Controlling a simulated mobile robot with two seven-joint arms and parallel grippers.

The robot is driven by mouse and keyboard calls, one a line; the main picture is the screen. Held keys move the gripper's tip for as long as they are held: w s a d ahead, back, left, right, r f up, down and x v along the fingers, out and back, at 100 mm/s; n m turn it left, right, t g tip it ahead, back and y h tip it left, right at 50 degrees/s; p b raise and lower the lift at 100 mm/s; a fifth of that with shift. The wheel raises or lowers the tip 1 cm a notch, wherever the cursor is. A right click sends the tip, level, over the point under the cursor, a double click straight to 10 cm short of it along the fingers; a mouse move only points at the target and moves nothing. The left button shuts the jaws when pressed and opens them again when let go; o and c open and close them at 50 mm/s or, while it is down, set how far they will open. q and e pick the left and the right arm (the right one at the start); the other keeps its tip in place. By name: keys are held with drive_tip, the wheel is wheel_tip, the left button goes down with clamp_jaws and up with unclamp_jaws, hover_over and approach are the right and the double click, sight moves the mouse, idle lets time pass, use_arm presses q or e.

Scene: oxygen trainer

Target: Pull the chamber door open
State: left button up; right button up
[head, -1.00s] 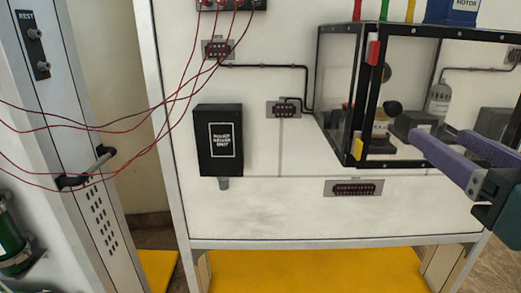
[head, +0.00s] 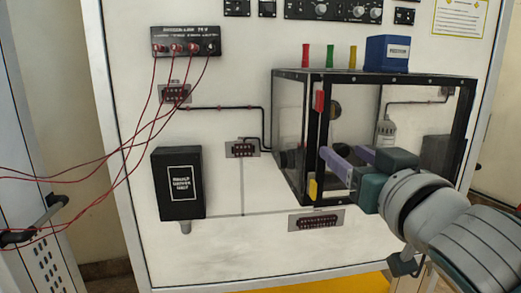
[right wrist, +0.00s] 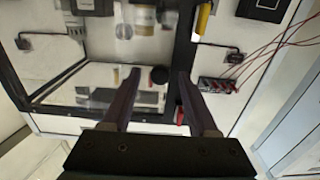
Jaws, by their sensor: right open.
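The chamber (head: 374,78) is a clear box with a black frame, mounted on the white panel. Its front is a clear pane in a black frame, with a red piece (head: 319,100) and a yellow piece (head: 312,188) on the left upright. My right gripper (head: 342,155) is in front of the chamber's lower left front, its purple fingers apart. In the right wrist view a round black knob (right wrist: 159,75) appears between the open fingertips (right wrist: 158,73); I cannot tell whether they touch it. My left gripper is not in view.
Red cables hang from a socket box (head: 186,41) and cross the left side. A black driver unit (head: 178,184) is left of the chamber. A blue box (head: 388,54) and several coloured pieces stand on its top.

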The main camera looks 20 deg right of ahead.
clamp_jaws()
idle(0.3)
idle(1.1)
